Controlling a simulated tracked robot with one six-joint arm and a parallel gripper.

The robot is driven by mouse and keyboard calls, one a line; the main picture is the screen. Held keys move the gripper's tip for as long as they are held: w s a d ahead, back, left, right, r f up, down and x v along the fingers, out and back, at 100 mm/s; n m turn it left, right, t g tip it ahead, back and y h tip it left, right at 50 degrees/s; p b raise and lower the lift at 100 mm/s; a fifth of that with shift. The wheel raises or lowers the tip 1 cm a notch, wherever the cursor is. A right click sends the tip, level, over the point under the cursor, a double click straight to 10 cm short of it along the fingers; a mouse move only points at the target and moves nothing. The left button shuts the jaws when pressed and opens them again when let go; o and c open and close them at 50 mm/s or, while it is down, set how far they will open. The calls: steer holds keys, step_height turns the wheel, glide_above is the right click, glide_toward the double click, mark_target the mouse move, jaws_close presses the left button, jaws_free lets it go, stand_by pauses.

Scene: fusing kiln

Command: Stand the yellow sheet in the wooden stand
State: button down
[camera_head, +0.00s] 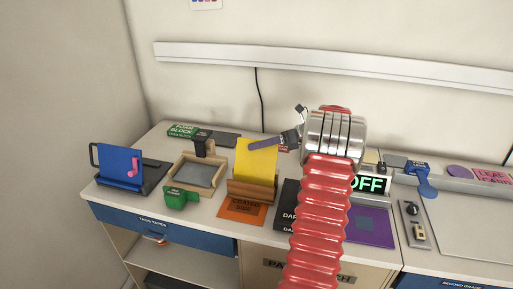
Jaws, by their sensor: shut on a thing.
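The yellow sheet (256,162) is upright near the middle of the bench. Its lower edge is hidden behind the front of the wooden stand (252,191), so I cannot tell whether it rests in the slot or is held just above it. My gripper (268,144) reaches in from the right and is shut on the yellow sheet near its top. One slim blue-grey finger lies across the sheet's front face; the other finger is hidden. My red ribbed arm rises in front of the bench to the right of the stand.
An orange label mat (241,209) lies under the front of the stand. Left are a wooden tray (178,183), a green block (181,198) and a blue panel (120,166) in a dark holder. A dark mat (287,212) and a purple sheet (371,229) lie right.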

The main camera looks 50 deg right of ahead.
steer(key=c, duration=1.8)
jaws_free()
steer(key=shift+s+d, duration=0.1)
steer(key=v, duration=1.3)
steer(key=shift+s, duration=0.2)
steer(key=shift+d+r, duration=0.1)
